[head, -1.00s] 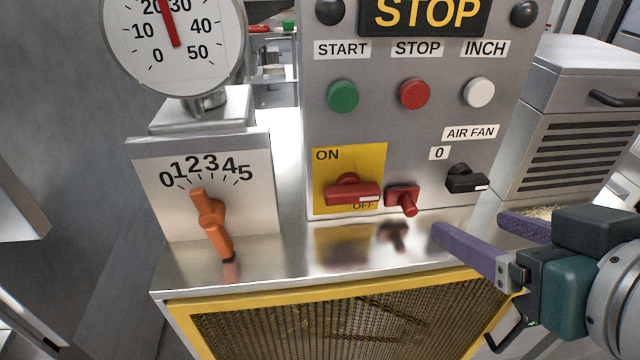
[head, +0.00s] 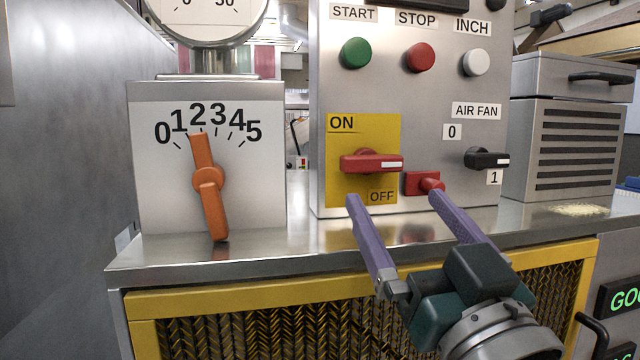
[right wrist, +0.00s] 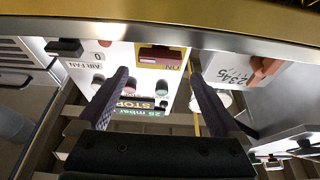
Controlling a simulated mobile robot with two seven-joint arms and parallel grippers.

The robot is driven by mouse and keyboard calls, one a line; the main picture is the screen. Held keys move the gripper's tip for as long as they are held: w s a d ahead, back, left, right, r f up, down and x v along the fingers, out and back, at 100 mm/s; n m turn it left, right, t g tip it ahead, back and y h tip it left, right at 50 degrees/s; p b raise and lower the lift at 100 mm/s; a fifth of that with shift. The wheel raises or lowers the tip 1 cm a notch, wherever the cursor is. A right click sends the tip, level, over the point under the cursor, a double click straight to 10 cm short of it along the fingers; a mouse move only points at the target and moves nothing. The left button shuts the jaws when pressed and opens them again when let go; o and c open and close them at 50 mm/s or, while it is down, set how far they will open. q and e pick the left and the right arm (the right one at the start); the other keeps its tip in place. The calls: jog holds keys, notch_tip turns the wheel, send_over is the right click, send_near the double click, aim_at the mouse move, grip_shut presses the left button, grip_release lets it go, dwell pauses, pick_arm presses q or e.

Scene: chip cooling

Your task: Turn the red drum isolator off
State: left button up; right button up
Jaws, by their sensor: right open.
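The red drum isolator (head: 372,162) is a red rotary handle on a yellow plate (head: 345,190) marked ON at the upper left and OFF at the lower right. Its handle lies level, with the white-marked end to the right. My right gripper (head: 395,199) is open and empty, its purple fingers spread and pointing at the panel. Its left fingertip shows below the handle and its right fingertip near the small red knob; contact cannot be told. The right wrist view shows the isolator (right wrist: 158,52) beyond the spread fingers (right wrist: 160,74). My left gripper is out of view.
Green (head: 356,53), red (head: 420,57) and white (head: 475,62) buttons are above. An orange dial lever (head: 208,180) stands left. The steel ledge (head: 290,240) runs below.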

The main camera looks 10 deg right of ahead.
aim_at(375, 168)
jog(key=x, duration=0.7)
jog(key=shift+w+r, duration=0.15)
jog(key=shift+w, duration=0.25)
jog(key=shift+c, duration=0.2)
jog(key=c, duration=1)
jog(key=shift+o, duration=0.2)
